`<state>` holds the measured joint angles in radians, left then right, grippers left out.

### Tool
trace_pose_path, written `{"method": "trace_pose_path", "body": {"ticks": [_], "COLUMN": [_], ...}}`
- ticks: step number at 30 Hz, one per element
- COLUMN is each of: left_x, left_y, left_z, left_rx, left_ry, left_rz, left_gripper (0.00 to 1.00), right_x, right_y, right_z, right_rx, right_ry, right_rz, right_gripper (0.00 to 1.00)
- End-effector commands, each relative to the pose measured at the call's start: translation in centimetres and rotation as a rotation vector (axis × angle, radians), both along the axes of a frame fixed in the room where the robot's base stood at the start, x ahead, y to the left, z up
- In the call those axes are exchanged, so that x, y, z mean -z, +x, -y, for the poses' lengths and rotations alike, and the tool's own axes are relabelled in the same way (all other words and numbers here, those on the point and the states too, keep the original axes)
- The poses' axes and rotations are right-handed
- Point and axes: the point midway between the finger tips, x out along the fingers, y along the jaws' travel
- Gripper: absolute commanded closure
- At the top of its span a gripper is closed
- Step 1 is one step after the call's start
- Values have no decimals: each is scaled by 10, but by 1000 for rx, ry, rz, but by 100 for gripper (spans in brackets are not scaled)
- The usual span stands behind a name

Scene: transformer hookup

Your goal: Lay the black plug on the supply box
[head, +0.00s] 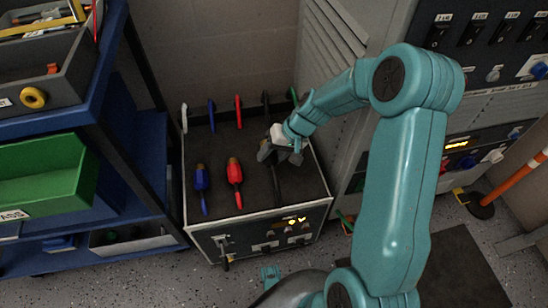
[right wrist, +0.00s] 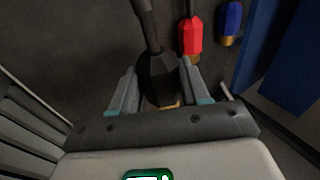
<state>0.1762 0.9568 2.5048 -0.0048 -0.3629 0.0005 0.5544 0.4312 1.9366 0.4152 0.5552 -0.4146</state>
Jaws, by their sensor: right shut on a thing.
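The supply box (head: 222,149) stands on the floor in the head view, with a dark flat top, a pale rim and a front panel. My right gripper (head: 277,158) is over the right part of its top. In the right wrist view it is shut on the black plug (right wrist: 160,72), with a finger on each side. The plug's dark stem runs up the picture from its body. The head view mostly hides the plug behind the gripper; I cannot tell whether it touches the top. I do not see my left gripper.
A blue plug (head: 201,179) and a red plug (head: 234,171) lie on the top, left of my right gripper. Coloured cable ends line its back edge. A blue shelf (head: 110,75) stands left, a grey cabinet (head: 385,35) right.

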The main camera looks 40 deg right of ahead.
Motion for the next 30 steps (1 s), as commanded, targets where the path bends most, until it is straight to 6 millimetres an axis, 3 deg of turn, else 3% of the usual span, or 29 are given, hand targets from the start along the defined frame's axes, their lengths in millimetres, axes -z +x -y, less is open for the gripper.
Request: {"method": "trace_pose_path", "body": {"ticks": [4,12,27,28,30], "left_x": [6,34,39,39,39], "left_y": [1,7,9,9,9], "left_z": [-1,-6,-8,-8,-8], "left_rx": [-5,-27,-34,-34,-34], "left_ry": [1,5,6,6,6], "left_rz": [2,12,15,15,15], "left_gripper": [100,100,100,100,100], "right_x": [17,48,54,54,54], "right_y": [14,14,13,13,13], "right_z": [6,6,7,7,7], "right_rx": [1,1,1,1,1], "right_ry": [0,0,0,0,0], "right_rz": [0,0,0,0,0], "right_gripper": [93,93,93,45,25]}}
